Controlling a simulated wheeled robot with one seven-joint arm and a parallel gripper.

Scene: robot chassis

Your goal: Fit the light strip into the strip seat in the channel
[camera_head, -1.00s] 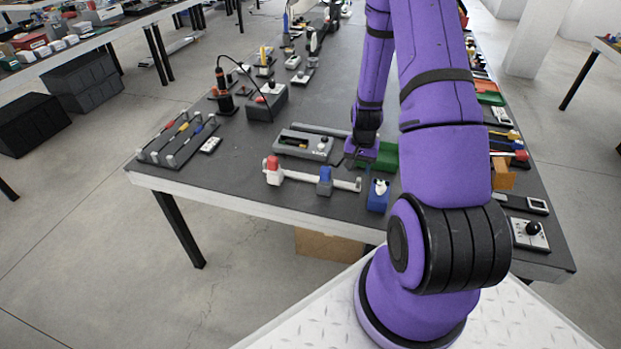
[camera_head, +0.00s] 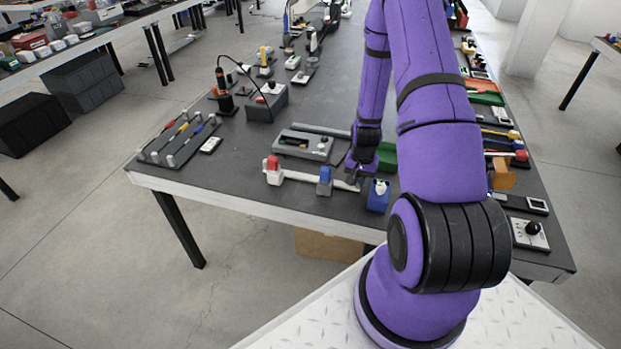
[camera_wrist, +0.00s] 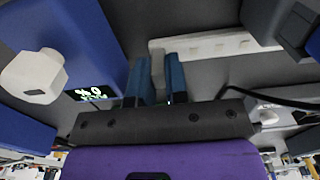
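A long white bar (camera_head: 300,177) runs along the table's near side, with a red-topped block (camera_head: 272,169) and a blue-topped block (camera_head: 324,180) on it. In the wrist view the bar (camera_wrist: 225,45) has a row of small marks. I cannot tell whether it is the light strip or the channel. A long grey channel-like piece (camera_head: 318,129) lies farther back. My gripper (camera_head: 354,184) is low by the bar's right end. The strip seat is not distinguishable.
A blue box with a white knob (camera_head: 378,195) stands close right of my gripper; it fills the left of the wrist view (camera_wrist: 95,40). A green block (camera_head: 387,156) and a grey device (camera_head: 305,146) lie behind. The table's front edge is near.

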